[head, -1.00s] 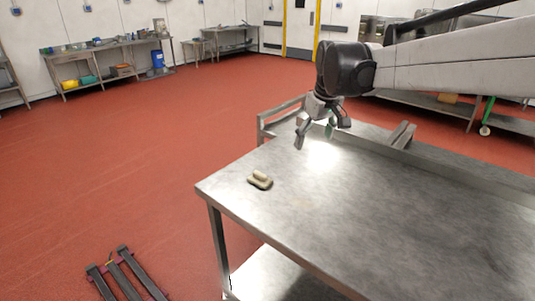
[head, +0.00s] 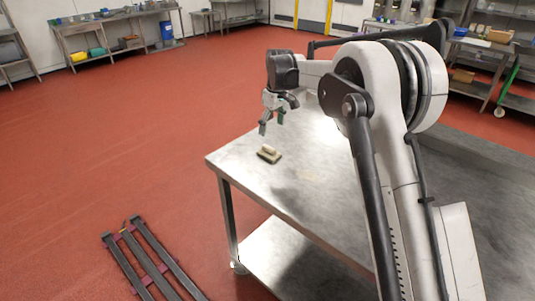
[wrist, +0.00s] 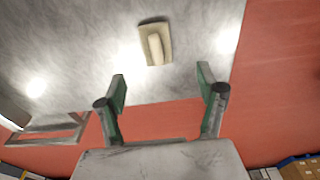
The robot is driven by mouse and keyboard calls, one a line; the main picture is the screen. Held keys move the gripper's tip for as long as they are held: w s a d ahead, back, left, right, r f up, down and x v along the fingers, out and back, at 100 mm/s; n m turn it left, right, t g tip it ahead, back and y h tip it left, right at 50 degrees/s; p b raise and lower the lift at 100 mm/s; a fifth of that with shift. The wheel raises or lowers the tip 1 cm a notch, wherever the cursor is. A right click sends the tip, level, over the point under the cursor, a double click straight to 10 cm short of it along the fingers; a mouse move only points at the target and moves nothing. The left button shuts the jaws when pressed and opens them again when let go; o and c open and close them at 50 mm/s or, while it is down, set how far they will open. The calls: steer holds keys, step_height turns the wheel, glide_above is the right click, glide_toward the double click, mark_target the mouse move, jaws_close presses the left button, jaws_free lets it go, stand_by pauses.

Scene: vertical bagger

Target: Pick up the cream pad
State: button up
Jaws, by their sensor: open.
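The cream pad (head: 269,154) lies on the steel table near its left corner. It is a small flat block with a raised handle on top. In the wrist view the pad (wrist: 145,43) lies beyond the fingertips, a little left of the middle between them. My gripper (head: 271,122) hangs above the table, over and close to the pad in the head view, with a gap between them. In the wrist view my gripper (wrist: 161,83) shows two green-padded fingers spread wide with nothing between them.
The steel table (head: 300,175) is bare around the pad, and its edge is close by. Dark rails (head: 145,262) lie on the red floor at the lower left. Benches with goods (head: 115,37) stand along the far wall.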

mark_target(269, 147)
steer(key=f, duration=0.8)
steer(key=shift+w+a+p, duration=0.3)
steer(key=shift+w+a, duration=0.05)
steer(key=shift+w+a+f+p, duration=0.1)
steer(key=shift+w+f+p, duration=0.1)
steer(key=shift+f, duration=0.65)
steer(key=shift+w+a+f+p, duration=0.1)
steer(key=shift+w+f+p, duration=0.1)
steer(key=shift+f, duration=0.7)
steer(key=shift+w+f+p, duration=0.1)
steer(key=shift+w+f, duration=0.1)
steer(key=shift+f, duration=0.65)
steer(key=c, duration=1.2)
steer(key=shift+c, duration=0.2)
steer(key=shift+r, duration=0.1)
steer(key=shift+r, duration=0.45)
steer(key=r, duration=0.2)
steer(key=r+b, duration=0.1)
steer(key=shift+s+a+r, duration=0.35)
steer(key=shift+s+a, duration=0.05)
steer(key=s+a+r+b, duration=0.1)
steer(key=s+a+r, duration=0.5)
steer(key=s+a, duration=0.1)
steer(key=shift+s+r, duration=0.2)
steer(key=shift+s, duration=0.2)
